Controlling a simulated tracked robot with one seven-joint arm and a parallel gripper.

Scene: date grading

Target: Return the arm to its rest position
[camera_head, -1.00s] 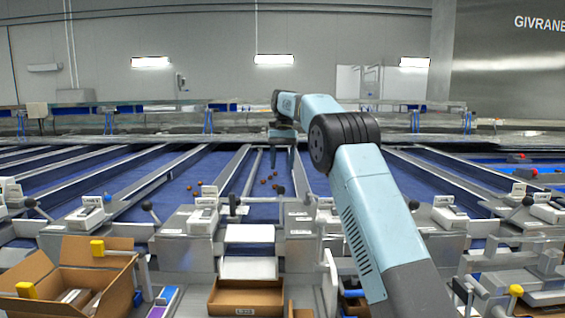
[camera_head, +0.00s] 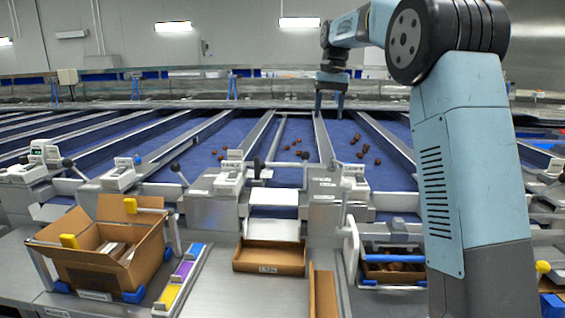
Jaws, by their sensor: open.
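My arm, light blue with black joints, rises at the right of the head view and bends over to the left. My gripper (camera_head: 329,103) hangs from its end, pointing down above the far part of the blue belt lanes. Its two fingers are apart, and nothing shows between them. Dates (camera_head: 358,139) lie on the lane below and to the right of the gripper. A few more dates (camera_head: 221,155) lie on a lane to the left.
Grey lane dividers (camera_head: 325,140) run away from me. An open cardboard box (camera_head: 150,245) stands at front left beside yellow, purple and blue strips (camera_head: 183,270). A shallow brown tray (camera_head: 268,257) sits at front centre. Another tray holding dates (camera_head: 395,272) is partly behind my arm.

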